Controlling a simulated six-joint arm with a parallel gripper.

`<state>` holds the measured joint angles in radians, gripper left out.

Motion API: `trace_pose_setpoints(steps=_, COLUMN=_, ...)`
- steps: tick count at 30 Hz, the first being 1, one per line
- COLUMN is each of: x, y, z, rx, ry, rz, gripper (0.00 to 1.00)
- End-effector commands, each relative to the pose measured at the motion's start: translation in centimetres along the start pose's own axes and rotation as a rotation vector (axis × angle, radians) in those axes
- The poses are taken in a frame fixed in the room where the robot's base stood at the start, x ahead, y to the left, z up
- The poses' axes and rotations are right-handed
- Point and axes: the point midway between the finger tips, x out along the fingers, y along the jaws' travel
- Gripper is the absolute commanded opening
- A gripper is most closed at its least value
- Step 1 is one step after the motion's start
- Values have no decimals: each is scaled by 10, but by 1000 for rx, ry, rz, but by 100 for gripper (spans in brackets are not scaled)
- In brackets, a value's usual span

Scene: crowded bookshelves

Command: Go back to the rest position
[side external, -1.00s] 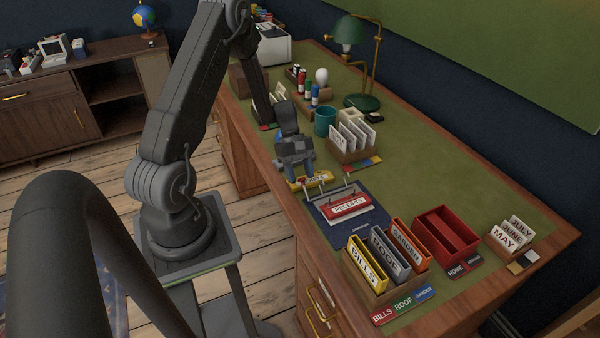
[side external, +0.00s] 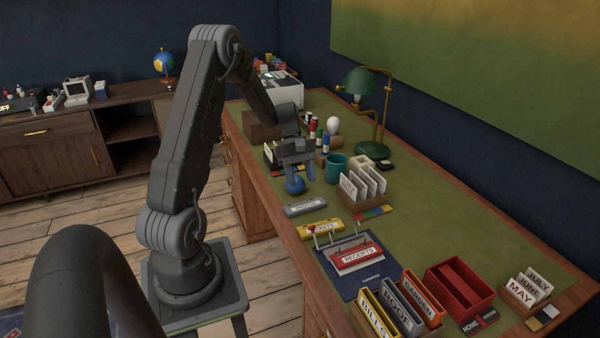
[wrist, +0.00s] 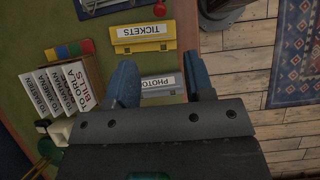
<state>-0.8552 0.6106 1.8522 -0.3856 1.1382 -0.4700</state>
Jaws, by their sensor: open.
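My gripper (side external: 297,181) is open and empty in the side external view, raised above the left part of the green desk top (side external: 440,215). In the wrist view my gripper (wrist: 163,80) shows its two blue fingers spread apart, with a grey PHOTO-labelled piece (wrist: 158,86) on the desk seen between and below them. A grey labelled piece (side external: 305,206) and a yellow TICKETS piece (side external: 320,229) lie on the desk near its front edge. The TICKETS piece also shows in the wrist view (wrist: 142,34).
A RECEIPTS-labelled red piece (side external: 357,257) lies on a blue mat. A teal cup (side external: 336,168), a box of white cards (side external: 347,195) and a green lamp (side external: 362,82) stand near my gripper. Yellow, grey and orange files, and a red box (side external: 459,288), stand at the right.

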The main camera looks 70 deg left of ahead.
Motion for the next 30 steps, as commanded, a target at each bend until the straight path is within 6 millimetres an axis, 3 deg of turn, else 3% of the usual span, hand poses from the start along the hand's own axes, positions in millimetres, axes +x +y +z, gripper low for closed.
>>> trace_pose_setpoints(steps=5, x=-12, y=0, z=0, rx=-2, ry=-1, rz=0, gripper=48)
trace_pose_setpoints(steps=17, x=-15, y=1, z=7, rx=23, ry=13, rz=-4, gripper=48)
trace_pose_setpoints(steps=20, x=-22, y=6, z=31, rx=105, ry=60, rz=-15, gripper=48)
trace_pose_setpoints(steps=25, x=-37, y=9, z=106, rx=376, ry=206, rz=-49, gripper=48)
trace_pose_setpoints(steps=30, x=-43, y=-6, z=183, rx=685, ry=359, rz=-75, gripper=48)
